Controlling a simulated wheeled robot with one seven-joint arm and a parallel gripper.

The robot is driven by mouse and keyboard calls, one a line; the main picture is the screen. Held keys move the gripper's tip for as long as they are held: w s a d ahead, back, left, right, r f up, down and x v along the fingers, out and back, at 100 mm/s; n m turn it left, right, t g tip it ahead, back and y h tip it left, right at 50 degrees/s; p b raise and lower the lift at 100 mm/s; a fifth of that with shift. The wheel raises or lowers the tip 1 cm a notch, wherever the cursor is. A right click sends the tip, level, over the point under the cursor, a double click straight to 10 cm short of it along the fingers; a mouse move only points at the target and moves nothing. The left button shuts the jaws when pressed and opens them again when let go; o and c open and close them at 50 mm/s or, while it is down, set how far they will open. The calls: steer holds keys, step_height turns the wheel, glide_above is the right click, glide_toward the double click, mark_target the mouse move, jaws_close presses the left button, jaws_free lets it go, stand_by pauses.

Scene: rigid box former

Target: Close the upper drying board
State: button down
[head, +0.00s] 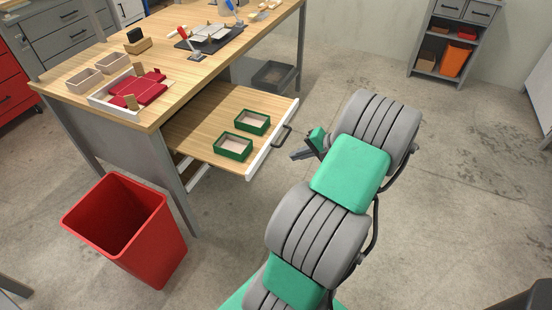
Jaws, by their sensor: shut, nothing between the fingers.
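The upper drying board (205,110) is a wooden pull-out board with a white front edge (270,143). It stands pulled out from under the bench top toward my arm. A dark bar handle (282,134) sits on its front edge. Two open green boxes, one nearer (233,147) and one farther (252,122), rest on the board. My gripper (296,154) is shut and empty, just in front of the board's front edge near the handle. It looks apart from both, though the exact gap is hard to judge. My forearm hides nothing of the board.
The workbench (150,85) carries a white tray (112,101) with red pieces, small boxes and tools. A pale strip shows below the board. A red bin (125,228) stands by the near bench leg. A grey crate (273,76) sits beyond the board. Floor right of the board is clear.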

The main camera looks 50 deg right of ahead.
steer(key=x, duration=0.4)
steer(key=w+r+x, duration=0.1)
steer(key=x, duration=0.3)
steer(key=a+r+x, duration=0.1)
steer(key=x, duration=0.3)
steer(key=shift+w, duration=0.6)
